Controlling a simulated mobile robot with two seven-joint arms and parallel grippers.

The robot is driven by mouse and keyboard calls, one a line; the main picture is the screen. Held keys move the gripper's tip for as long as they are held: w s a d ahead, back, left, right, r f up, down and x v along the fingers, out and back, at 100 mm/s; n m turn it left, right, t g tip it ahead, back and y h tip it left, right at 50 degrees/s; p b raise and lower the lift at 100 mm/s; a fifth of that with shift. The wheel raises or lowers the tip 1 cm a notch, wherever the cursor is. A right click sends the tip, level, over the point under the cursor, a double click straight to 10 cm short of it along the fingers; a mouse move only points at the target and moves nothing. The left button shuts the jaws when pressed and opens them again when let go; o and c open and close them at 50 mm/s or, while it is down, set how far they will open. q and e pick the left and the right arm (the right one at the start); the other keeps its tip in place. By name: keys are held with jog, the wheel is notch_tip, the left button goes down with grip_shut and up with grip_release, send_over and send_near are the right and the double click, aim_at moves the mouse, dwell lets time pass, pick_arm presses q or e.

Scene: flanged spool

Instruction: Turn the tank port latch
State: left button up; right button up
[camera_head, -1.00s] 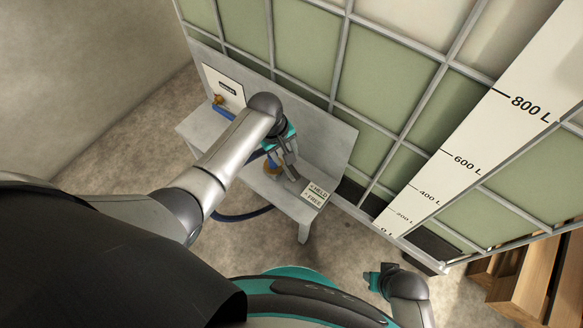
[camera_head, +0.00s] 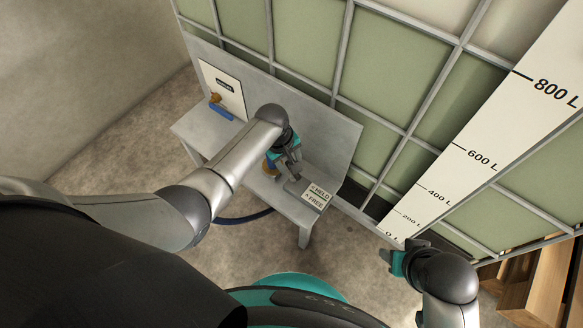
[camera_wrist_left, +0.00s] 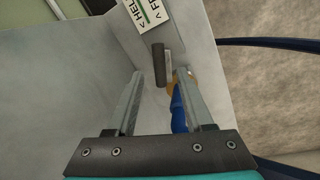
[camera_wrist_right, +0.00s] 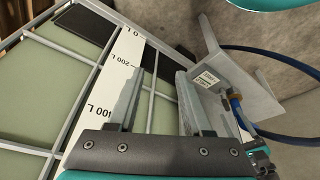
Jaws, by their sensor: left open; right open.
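The latch (camera_wrist_left: 159,64) is a dark grey bar beside a white HELD/FREE label (camera_wrist_left: 144,14) in the left wrist view. A brass fitting (camera_wrist_left: 183,80) with a blue hose end (camera_wrist_left: 178,106) lies just right of it, partly behind a finger. My left gripper (camera_head: 291,172) is open over the bench; its fingers (camera_wrist_left: 157,75) lie on either side of the latch's lower end in that view, and contact cannot be told. My right gripper (camera_head: 386,257) is open and empty, away from the bench; its fingers also show in the right wrist view (camera_wrist_right: 160,80).
The grey bench (camera_head: 195,125) stands against the caged green tank (camera_head: 310,45) with its litre scale (camera_head: 470,160). A brass valve (camera_head: 214,97) with a blue handle sits on the back panel. A dark blue hose (camera_head: 245,218) hangs below the bench. Wooden boards (camera_head: 545,285) lie at right.

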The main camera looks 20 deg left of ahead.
pick_arm(q)
jog(key=shift+w+d+f+b, duration=0.15)
jog(key=shift+f+b, duration=0.45)
jog(key=shift+f, duration=0.35)
jog(key=shift+f+b, duration=0.35)
jog(key=shift+f, duration=0.1)
pick_arm(e)
jog(key=shift+t, duration=0.4)
jog(key=shift+s+r, duration=0.1)
jog(key=shift+r, duration=2.3)
pick_arm(q)
jog(key=shift+c, duration=0.4)
grip_shut()
